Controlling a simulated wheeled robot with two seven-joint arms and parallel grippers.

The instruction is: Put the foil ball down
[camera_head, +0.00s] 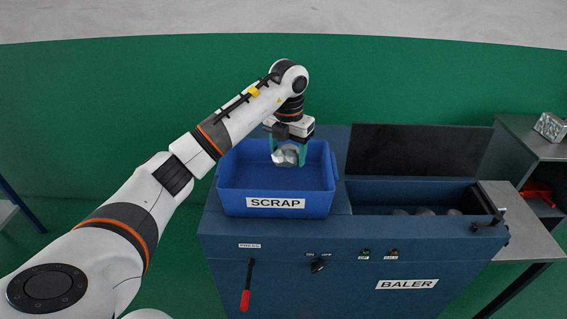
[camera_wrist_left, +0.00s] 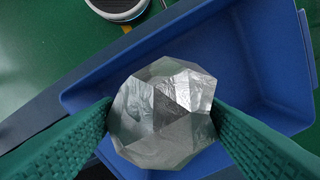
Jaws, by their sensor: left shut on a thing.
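The foil ball (camera_head: 285,156) is a silvery, faceted lump. My left gripper (camera_head: 287,152) is shut on it, with a green finger on either side. The left wrist view shows the ball (camera_wrist_left: 164,113) large between the two green fingers (camera_wrist_left: 160,125). Ball and gripper are over the blue bin labelled SCRAP (camera_head: 230,200), whose rim and floor also show in the left wrist view (camera_wrist_left: 205,37). The bin looks empty where its floor shows. The ball appears held above the floor; the exact height is hard to tell. My right gripper is out of view.
The bin stands on the blue baler (camera_head: 340,280), which has a red-handled lever (camera_head: 246,299) and knobs in front. Right of the bin, the baler's dark lid (camera_head: 420,150) is raised over an opening with several round grey things. A silvery block (camera_head: 550,126) lies on the right shelf.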

